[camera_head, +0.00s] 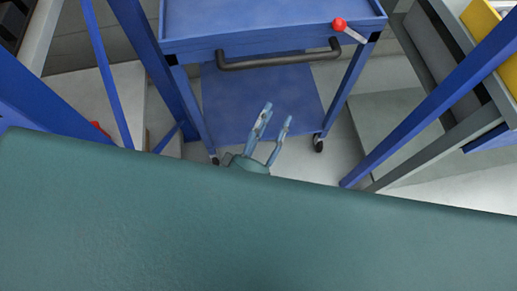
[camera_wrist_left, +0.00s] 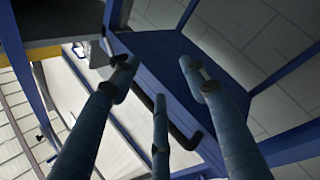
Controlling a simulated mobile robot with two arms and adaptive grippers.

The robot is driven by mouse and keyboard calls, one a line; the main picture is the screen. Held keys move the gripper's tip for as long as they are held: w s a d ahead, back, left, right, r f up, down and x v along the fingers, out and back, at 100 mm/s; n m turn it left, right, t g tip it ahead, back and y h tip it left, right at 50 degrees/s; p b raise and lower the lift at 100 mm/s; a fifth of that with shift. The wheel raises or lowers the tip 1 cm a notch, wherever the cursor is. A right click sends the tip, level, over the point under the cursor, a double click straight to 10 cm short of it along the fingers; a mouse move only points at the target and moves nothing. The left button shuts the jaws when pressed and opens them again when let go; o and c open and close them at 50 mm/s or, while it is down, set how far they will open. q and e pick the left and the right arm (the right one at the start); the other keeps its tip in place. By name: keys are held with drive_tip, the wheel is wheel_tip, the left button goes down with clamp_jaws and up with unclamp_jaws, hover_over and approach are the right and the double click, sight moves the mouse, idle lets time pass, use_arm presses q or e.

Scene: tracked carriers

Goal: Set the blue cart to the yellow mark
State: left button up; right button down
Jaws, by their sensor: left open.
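The blue cart (camera_head: 190,43) stands at the top middle of the head view, with a black handle (camera_head: 280,61) across its near side. A red-knobbed lever (camera_head: 339,24) sits at its near right corner. My left gripper (camera_head: 277,114) is open and empty, its fingers pointing up toward the handle and apart from it in the picture. In the left wrist view my left gripper (camera_wrist_left: 157,78) shows spread fingers, with the handle (camera_wrist_left: 184,140) and the cart's blue panel (camera_wrist_left: 170,55) beyond them. I see no yellow mark on the floor. My right gripper is out of view.
Blue frame posts stand at the left (camera_head: 105,75) and right (camera_head: 430,110) of the cart. A grey rack with a yellow bin (camera_head: 487,20) is at the upper right. Pale floor (camera_head: 305,165) shows in front of the cart. The lower head view is blocked.

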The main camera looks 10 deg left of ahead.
use_arm(q)
drive_tip(key=s+a+f+m+g+p, duration=0.1)
drive_tip(key=s+f+m+g+p, duration=0.1)
drive_tip(key=f, duration=0.5)
drive_tip(key=s+a+f+m+g+p, duration=0.2)
drive_tip(key=f+m+g+p, duration=0.1)
drive_tip(key=f, duration=0.5)
drive_tip(key=shift+f+g, duration=0.15)
drive_tip(key=shift+g, duration=0.45)
